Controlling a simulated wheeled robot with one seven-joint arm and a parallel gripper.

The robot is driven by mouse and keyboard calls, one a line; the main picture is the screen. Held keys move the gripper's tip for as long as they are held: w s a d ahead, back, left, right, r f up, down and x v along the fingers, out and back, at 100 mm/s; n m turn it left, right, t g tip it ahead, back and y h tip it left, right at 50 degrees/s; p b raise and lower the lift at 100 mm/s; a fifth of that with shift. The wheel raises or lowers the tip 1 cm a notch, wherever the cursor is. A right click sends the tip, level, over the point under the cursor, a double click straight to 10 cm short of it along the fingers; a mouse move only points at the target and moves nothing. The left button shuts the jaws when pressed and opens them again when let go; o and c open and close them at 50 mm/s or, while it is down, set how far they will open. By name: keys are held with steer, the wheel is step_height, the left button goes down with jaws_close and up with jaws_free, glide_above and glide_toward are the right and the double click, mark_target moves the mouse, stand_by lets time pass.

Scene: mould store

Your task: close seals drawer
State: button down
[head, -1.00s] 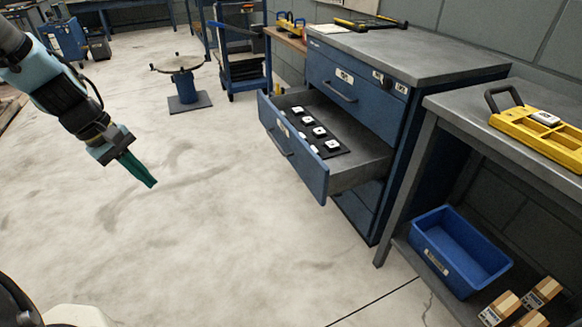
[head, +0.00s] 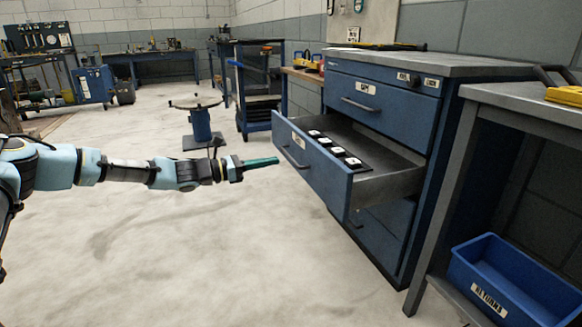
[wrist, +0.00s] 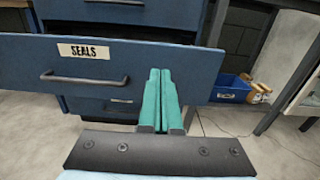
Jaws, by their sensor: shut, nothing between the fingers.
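The seals drawer (head: 312,168) is pulled out of the blue cabinet (head: 388,112) in the head view, with several white pieces on a dark mat inside. In the wrist view its blue front (wrist: 120,98) bears a SEALS label (wrist: 84,51) and a dark bar handle (wrist: 84,79). My gripper (head: 277,161), with green fingers, is shut and empty. It points at the drawer front, close to it in the head view. In the wrist view the fingertips (wrist: 160,72) overlap the front, right of the handle; I cannot tell if they touch.
A grey workbench (head: 520,98) stands right of the cabinet, with a blue returns bin (head: 515,285) below. A round stand (head: 198,122) and a blue cart (head: 260,95) stand behind. The floor (head: 200,260) before the drawer is clear.

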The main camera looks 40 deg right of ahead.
mark_target(321, 153)
steer(key=b+x, duration=0.2)
steer(key=x, duration=1)
steer(key=shift+s, duration=0.1)
steer(key=shift+s+d, duration=0.2)
steer(key=shift+d, duration=0.35)
